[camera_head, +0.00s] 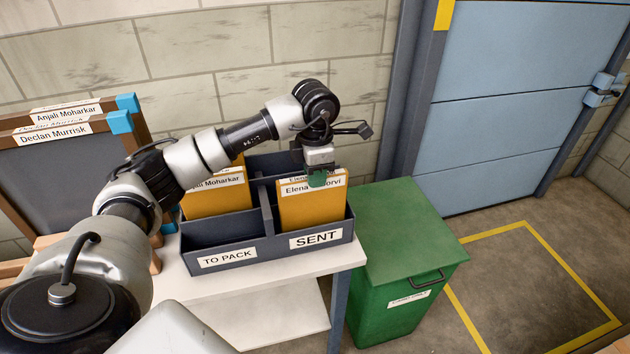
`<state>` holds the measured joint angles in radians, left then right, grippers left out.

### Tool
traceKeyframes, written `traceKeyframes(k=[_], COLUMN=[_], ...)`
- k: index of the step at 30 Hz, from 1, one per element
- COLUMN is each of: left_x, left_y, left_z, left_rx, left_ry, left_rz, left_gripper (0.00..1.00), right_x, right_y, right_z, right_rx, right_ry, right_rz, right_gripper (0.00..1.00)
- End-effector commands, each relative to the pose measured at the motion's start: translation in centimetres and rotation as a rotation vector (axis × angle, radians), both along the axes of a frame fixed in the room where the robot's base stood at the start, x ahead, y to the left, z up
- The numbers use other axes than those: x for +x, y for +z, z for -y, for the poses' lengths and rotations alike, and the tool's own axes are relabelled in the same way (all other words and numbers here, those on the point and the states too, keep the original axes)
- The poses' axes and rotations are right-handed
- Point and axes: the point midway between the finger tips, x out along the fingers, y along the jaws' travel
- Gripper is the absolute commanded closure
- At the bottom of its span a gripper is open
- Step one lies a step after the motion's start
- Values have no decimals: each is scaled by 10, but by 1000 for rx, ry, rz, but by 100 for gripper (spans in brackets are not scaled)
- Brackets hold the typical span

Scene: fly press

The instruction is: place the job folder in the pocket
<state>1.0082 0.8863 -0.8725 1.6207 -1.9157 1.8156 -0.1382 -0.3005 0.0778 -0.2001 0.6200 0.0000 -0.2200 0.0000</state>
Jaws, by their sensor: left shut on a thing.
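My left gripper (319,178) is shut on the top edge of a yellow job folder (312,211). The folder's white label reads "Elena ...orvi", with the gripper covering part of it. The folder stands upright in the pocket marked SENT (318,238), the right pocket of a dark grey sorter. Another label reading "Elena" shows just behind it. Yellow folders (216,199) with a label ending "Moharkar" stand in the left pocket marked TO PACK (225,258). My right gripper is not in view.
The sorter stands on a white table (270,272). A green lidded bin (405,240) is to the right of the table. Dark framed boards (62,180) labelled Anjali Moharkar and Declan Murrisk stand at the left. Open floor with yellow lines lies at the right.

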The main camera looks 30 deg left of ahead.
Motion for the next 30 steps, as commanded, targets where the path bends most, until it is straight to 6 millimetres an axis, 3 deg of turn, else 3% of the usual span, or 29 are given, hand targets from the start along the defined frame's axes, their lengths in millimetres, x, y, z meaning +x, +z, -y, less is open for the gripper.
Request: traceKeyframes(k=[6, 16, 17, 21, 30], left_x=[0, 0, 0, 0, 0], left_y=[-27, -32, -32, -31, -30], left_z=[0, 0, 0, 0, 0], left_rx=[0, 0, 0, 0, 1], left_ry=[0, -1, -1, 0, 0], left_rz=[-3, -1, -1, -3, -2], left_gripper=[100, 100, 80, 59, 56], right_x=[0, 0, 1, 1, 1], right_y=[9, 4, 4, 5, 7], right_z=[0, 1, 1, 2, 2], right_rx=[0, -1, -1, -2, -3], right_ry=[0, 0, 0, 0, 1], right_rz=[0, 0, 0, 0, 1], right_gripper=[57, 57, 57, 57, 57])
